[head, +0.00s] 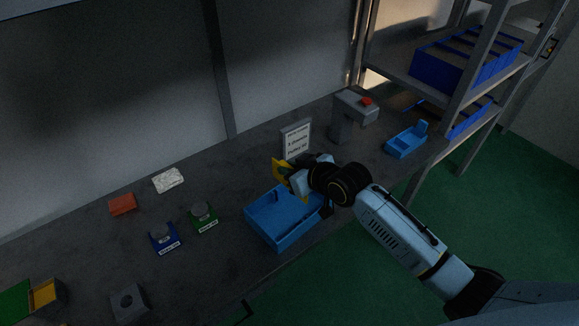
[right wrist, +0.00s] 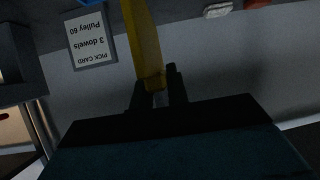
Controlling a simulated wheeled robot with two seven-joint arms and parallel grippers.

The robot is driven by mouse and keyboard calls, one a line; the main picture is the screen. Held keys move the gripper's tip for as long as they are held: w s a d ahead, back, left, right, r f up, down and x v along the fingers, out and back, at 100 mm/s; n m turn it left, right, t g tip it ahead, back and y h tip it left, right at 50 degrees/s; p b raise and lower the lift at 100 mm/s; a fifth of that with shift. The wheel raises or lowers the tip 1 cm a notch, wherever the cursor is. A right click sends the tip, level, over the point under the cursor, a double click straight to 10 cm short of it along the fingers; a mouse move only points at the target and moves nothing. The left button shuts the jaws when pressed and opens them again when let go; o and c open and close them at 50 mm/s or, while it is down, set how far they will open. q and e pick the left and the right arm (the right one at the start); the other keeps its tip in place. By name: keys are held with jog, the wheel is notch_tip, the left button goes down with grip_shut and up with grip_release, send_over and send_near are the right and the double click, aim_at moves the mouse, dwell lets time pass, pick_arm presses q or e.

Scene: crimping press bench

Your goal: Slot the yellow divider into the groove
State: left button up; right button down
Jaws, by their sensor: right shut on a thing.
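The yellow divider (head: 280,168) is held in my right gripper (head: 289,177), above the far edge of the blue bin (head: 279,236). In the right wrist view the divider (right wrist: 143,45) stands out between the two dark fingers (right wrist: 158,97), which are shut on its end. The blue bin sits on the bench near its front edge; its inside is partly hidden by my right gripper and arm, and I cannot make out the groove clearly. The divider appears apart from the bin. My left gripper is not in view.
A pick card (head: 296,140) stands behind the bin. A press with a red button (head: 365,101) and a small blue tray (head: 406,140) are to the right. Blue and green labelled holders (head: 164,240) (head: 203,219) stand left of the bin. A shelf upright (head: 473,75) rises at right.

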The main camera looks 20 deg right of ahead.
aim_at(279, 179)
jog(key=shift+f+b, duration=1.95)
jog(key=shift+f, duration=0.95)
jog(key=shift+p, duration=0.75)
jog(key=shift+f+b, duration=2.1)
jog(key=shift+f, duration=1)
jog(key=c, duration=1.3)
grip_release()
jog(key=shift+r, duration=0.1)
jog(key=v, duration=1.3)
jog(key=shift+s+p, duration=0.25)
jog(key=shift+p, duration=0.05)
